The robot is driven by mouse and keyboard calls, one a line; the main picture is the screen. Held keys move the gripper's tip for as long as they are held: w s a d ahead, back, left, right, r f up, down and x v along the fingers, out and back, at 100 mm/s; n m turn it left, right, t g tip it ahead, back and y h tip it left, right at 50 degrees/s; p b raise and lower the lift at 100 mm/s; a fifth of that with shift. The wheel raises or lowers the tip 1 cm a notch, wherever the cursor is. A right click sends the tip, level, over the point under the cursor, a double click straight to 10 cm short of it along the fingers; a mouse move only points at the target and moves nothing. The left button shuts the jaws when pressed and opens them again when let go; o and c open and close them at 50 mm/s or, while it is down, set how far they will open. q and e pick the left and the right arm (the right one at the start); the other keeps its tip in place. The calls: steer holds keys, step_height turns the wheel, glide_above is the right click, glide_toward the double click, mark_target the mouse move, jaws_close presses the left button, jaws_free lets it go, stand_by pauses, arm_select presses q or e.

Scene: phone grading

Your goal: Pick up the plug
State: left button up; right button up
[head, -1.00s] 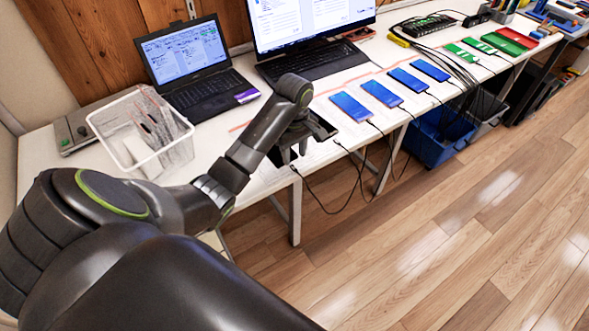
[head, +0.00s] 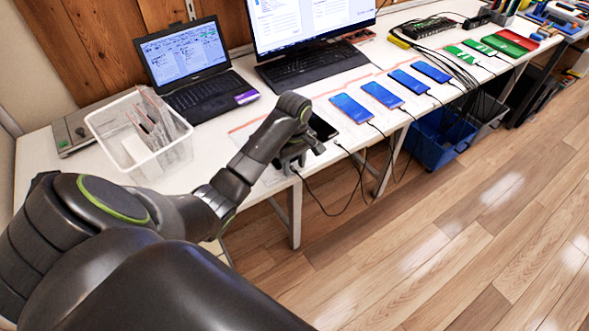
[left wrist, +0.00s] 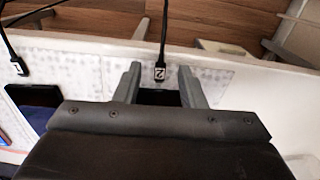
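The plug (left wrist: 159,73) is a small dark piece with a white label, on the end of a black cable. In the left wrist view it lies between the two fingers of my left gripper (left wrist: 160,78), with a gap on each side. My left gripper also shows in the head view (head: 290,163), low over the table's front edge. It is open and holds nothing. In the head view the plug is hard to tell apart from the fingers. A dark phone (left wrist: 33,97) lies left of the gripper in the wrist view, with another cable plug (left wrist: 20,66) near it. My right gripper is out of view.
Blue-screened phones (head: 351,107) with cables lie in a row to the right, then green and red ones. A clear bin (head: 142,138) stands at the left, near a laptop (head: 190,70). A keyboard (head: 312,63) lies behind. Cables hang over the table's front edge.

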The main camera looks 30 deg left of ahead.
arm_select(q)
steer(key=shift+f+p, duration=0.2)
steer(key=shift+p, duration=0.2)
stand_by(0.4)
jaws_close()
